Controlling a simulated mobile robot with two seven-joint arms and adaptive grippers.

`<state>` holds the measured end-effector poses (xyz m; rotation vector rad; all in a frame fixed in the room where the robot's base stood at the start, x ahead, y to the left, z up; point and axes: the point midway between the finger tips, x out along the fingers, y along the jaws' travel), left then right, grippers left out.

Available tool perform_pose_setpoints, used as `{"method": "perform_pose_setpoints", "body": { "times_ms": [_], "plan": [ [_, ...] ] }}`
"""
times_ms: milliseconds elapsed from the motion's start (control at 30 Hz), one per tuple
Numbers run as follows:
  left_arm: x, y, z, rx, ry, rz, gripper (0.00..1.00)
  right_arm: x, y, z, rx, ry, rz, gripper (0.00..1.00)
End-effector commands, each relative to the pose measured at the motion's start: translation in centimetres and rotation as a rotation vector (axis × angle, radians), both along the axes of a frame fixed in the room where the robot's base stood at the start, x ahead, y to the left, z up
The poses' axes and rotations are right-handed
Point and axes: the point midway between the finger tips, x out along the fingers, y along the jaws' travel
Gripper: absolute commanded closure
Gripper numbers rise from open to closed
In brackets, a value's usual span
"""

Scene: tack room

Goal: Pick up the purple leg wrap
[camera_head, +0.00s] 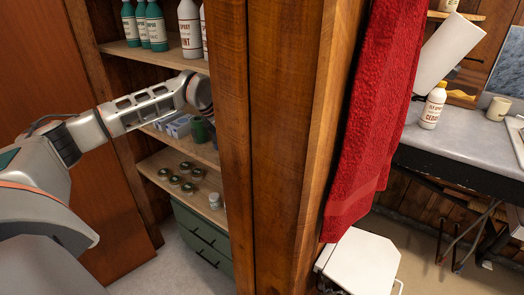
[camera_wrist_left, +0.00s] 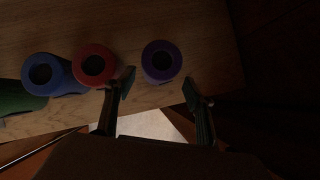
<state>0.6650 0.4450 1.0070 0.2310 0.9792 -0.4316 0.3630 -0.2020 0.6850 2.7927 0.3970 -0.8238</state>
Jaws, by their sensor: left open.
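The purple leg wrap (camera_wrist_left: 162,77) is a roll with a dark hole, on a wooden shelf in the left wrist view. My left gripper (camera_wrist_left: 158,88) is open and empty. Its two fingers point toward the wrap, which lies ahead of the gap between the tips, a little nearer the left finger. I see no contact with it. In the head view my left arm reaches into the shelf unit, and its gripper is hidden behind the wooden post. The purple wrap cannot be made out there. My right gripper is not in view.
A red wrap (camera_wrist_left: 95,78) sits just left of the left finger, with a blue wrap (camera_wrist_left: 62,75) and a green wrap (camera_wrist_left: 20,98) further left. The wooden post (camera_head: 275,150) stands beside my wrist. Bottles (camera_head: 156,27) stand above; jars (camera_head: 175,180) stand below.

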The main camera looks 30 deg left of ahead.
Motion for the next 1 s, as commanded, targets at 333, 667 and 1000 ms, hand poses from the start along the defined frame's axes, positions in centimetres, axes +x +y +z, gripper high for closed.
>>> {"method": "perform_pose_setpoints", "body": {
  "times_ms": [333,667,1000],
  "plan": [
    [1.4,-0.6,-2.4,0.004,0.002,-0.001,0.46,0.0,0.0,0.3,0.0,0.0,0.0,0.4],
    [3.4,-1.5,-6.1,0.004,0.001,-0.003,0.46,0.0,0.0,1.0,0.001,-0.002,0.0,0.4],
    [3.7,-1.5,-6.7,0.005,0.001,-0.001,0.49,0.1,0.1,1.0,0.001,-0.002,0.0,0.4]
  ]
}}
